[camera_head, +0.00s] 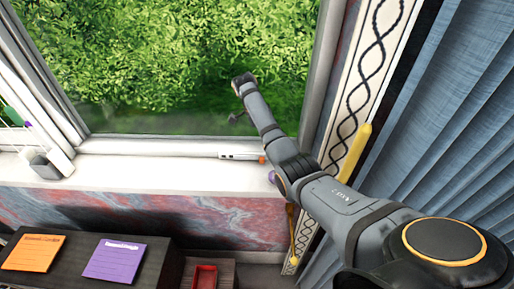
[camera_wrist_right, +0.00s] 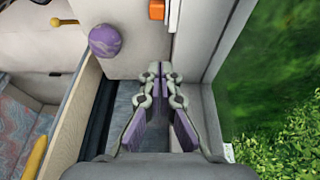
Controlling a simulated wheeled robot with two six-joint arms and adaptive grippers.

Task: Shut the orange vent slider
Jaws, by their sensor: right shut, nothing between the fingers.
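The orange vent slider (camera_head: 261,158) is a small orange block at the right end of a white vent strip (camera_head: 238,155) along the bottom of the window frame. In the right wrist view the orange block (camera_wrist_right: 156,10) shows at the top edge, partly cut off. My right gripper (camera_wrist_right: 161,70) is shut and empty, with its fingertips below the orange block in that picture and apart from it. In the head view my right arm reaches across the window from the right, and its fingers are hard to make out. My left gripper is not in view.
A purple ball (camera_wrist_right: 106,40) is near the window frame, left of my fingers. A blue curtain (camera_head: 450,110) hangs at the right. A dark desk unit (camera_head: 165,262) bears orange and purple notes. The white sill (camera_head: 150,178) is mostly clear.

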